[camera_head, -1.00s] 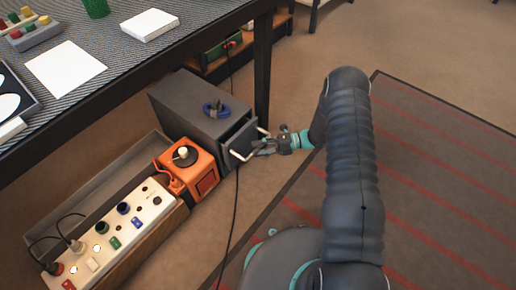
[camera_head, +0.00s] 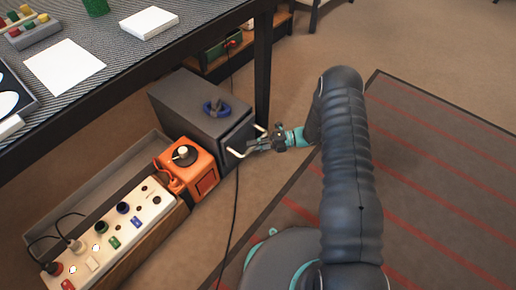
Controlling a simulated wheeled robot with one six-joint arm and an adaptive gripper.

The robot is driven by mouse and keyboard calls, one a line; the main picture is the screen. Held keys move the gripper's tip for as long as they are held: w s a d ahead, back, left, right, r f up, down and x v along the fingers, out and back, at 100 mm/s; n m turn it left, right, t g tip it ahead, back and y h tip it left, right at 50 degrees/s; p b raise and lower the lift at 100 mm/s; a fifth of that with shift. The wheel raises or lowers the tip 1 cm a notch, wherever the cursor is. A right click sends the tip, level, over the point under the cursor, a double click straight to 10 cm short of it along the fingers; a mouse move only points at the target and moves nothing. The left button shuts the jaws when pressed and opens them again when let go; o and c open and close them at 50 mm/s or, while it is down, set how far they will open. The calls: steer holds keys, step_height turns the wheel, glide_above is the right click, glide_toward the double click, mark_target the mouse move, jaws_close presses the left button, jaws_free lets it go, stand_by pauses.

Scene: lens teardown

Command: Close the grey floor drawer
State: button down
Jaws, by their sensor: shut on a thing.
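The grey floor drawer (camera_head: 240,139) is the front of a dark grey cabinet (camera_head: 186,106) on the floor beside the table leg. A pale bar handle (camera_head: 236,154) stands out from its front. The drawer front sits close to the cabinet body; any small gap is too fine to tell. The arm reaches in from the right.
An orange box (camera_head: 189,166) with a black disc stands left of the drawer. A white power strip (camera_head: 112,229) with plugs lies beside it. A blue-ringed item (camera_head: 216,108) rests on the cabinet. A black cable (camera_head: 235,215) runs across the floor. The table (camera_head: 145,60) overhangs behind.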

mark_target(233, 145)
steer(key=shift+w+a, duration=0.9)
steer(key=shift+a, duration=0.2)
steer(key=c, duration=1.1)
jaws_free()
steer(key=shift+a, duration=0.15)
steer(key=shift+d, duration=0.2)
steer(key=w+d+r, duration=0.1)
steer(key=d, duration=1)
steer(key=shift+w+d+r, duration=0.25)
steer(key=shift+d+r, duration=0.1)
